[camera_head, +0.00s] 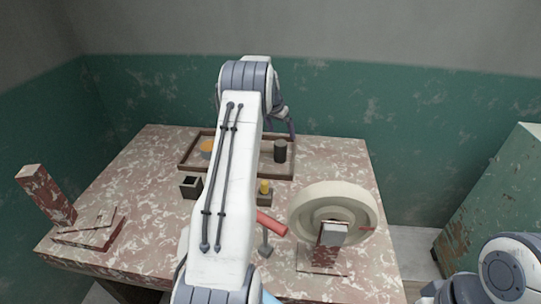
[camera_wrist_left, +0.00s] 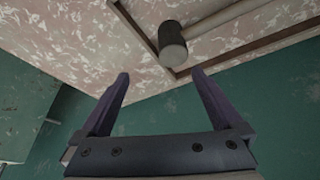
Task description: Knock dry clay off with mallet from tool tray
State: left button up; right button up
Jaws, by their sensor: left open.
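The mallet lies in the tool tray (camera_head: 215,175) at the back of the table. Its dark cylindrical head (camera_head: 280,151) shows upright-looking near the tray's right side, and my left arm hides part of the tray. In the left wrist view the mallet's dark head (camera_wrist_left: 172,45) sits near a tray corner, with a pale handle (camera_wrist_left: 225,15) running to the upper right. My left gripper (camera_wrist_left: 160,76) is open and empty, its fingertips apart from the mallet. In the head view it is mostly hidden behind my own wrist. I cannot make out the dry clay.
A large pale wheel (camera_head: 308,212) stands on the right of the table. A red cylinder (camera_head: 271,224) and a grey-headed tool (camera_head: 265,249) lie beside it. A dark open box (camera_head: 191,187), a yellow piece (camera_head: 264,186) and a reddish stand (camera_head: 46,196) occupy the table.

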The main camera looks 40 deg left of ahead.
aim_at(280, 143)
pick_arm(q)
jog(key=f, duration=0.1)
jog(key=w+a+f, duration=0.1)
jog(key=f, duration=0.1)
jog(key=a+f, duration=0.1)
jog(key=shift+w+f, duration=0.15)
jog(key=shift+f, duration=0.15)
jog(key=shift+a+p+x, duration=0.1)
jog(key=shift+p+x, duration=0.25)
jog(key=shift+x, duration=1.2)
jog(key=shift+a+p+x, duration=0.15)
jog(key=shift+p+x, duration=0.15)
jog(key=shift+x, duration=1.25)
jog(key=c, duration=1.4)
grip_shut()
jog(key=shift+r, duration=0.15)
